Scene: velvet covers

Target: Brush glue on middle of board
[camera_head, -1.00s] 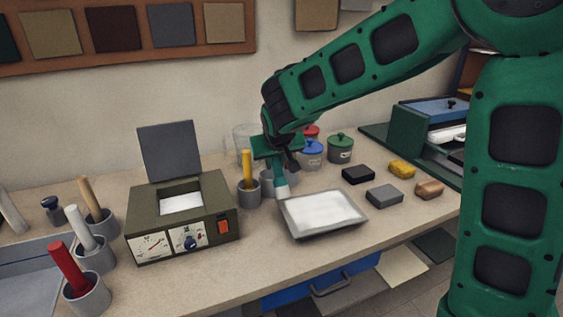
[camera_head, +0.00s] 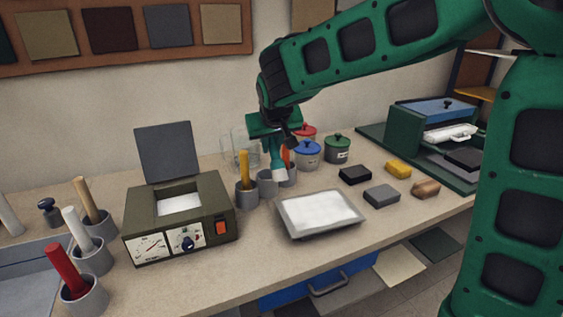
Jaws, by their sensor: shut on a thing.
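My gripper (camera_head: 277,142) is shut on a brush (camera_head: 278,170) with a teal lower part and pale bristles pointing down. The bristle tip is above the back left corner of a shallow grey tray (camera_head: 348,234), which holds a smooth white layer (camera_head: 320,209), apparently glue. The tip appears apart from the white layer. Whether the bristles carry glue is too small to tell. I cannot tell for certain which thing is the board.
Grey cups (camera_head: 268,184) with tools stand just left of and behind the brush. A dark green device (camera_head: 180,215) with an upright lid is at left. Lidded pots (camera_head: 307,156) stand behind. Small blocks (camera_head: 381,196) lie right of the tray. A green press-like unit (camera_head: 440,135) stands at far right.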

